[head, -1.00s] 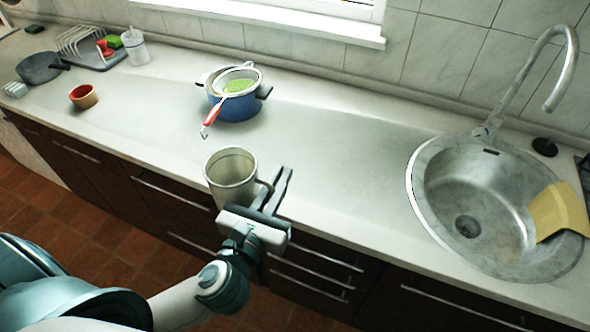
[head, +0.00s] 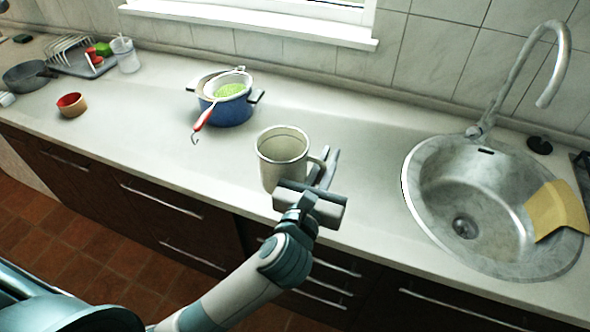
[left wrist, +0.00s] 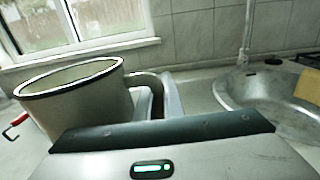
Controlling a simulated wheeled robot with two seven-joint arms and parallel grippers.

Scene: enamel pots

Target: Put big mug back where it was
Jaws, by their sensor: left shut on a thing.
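The big mug (head: 281,160) is cream with a dark rim. It is upright near the front of the counter, between the blue pot and the sink. My left gripper (head: 326,168) is shut on its handle, at the mug's right side. In the left wrist view the mug (left wrist: 75,100) fills the left side, its handle reaching right to the fingers (left wrist: 160,100). I cannot tell whether its base touches the counter. My right gripper is not in view.
A blue pot (head: 228,112) with a strainer on top, its red handle (head: 203,118) pointing forward, stands behind left. The sink (head: 470,200) with a yellow cloth (head: 556,211) is at right. A small red-brown bowl (head: 72,105) is far left. The counter between mug and sink is clear.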

